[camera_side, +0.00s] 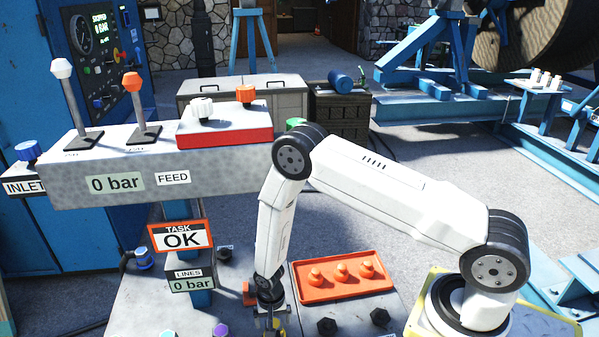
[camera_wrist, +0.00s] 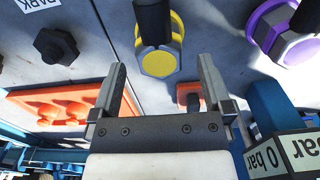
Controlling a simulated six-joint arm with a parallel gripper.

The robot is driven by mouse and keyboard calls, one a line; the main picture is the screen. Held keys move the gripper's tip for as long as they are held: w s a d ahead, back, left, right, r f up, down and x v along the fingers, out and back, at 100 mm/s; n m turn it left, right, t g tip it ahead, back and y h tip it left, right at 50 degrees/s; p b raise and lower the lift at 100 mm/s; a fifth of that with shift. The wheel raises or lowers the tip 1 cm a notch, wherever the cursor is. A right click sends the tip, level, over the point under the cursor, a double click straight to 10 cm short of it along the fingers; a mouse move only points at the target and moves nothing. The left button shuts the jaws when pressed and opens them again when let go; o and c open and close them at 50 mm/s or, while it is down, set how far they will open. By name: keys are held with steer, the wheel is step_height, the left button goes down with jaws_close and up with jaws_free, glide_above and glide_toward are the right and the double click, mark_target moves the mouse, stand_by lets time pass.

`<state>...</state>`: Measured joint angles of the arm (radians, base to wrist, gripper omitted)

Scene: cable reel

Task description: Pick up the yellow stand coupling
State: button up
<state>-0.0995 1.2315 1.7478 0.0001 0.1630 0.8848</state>
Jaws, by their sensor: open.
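The yellow stand coupling (camera_wrist: 160,62) shows in the wrist view as a grey hex body with a yellow ring and a dark hose or stem at its top. It lies ahead of my gripper (camera_wrist: 162,72), in line with the gap between the fingers. My gripper is open and empty, with one finger to each side of that gap. Whether the fingertips are level with the coupling is hard to tell. In the side view my gripper (camera_side: 269,318) points down at the lower edge, and the coupling is mostly hidden there.
A purple-ringed coupling (camera_wrist: 285,35) stands to the right in the wrist view. A dark hex fitting (camera_wrist: 57,46) and an orange tray (camera_wrist: 30,98) with orange plugs are on the left. A small orange part (camera_wrist: 188,90) sits near the right finger. A pressure display (camera_wrist: 285,150) is close at lower right.

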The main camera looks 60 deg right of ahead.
mark_target(274, 324)
steer(key=shift+f, duration=2.2)
jaws_close()
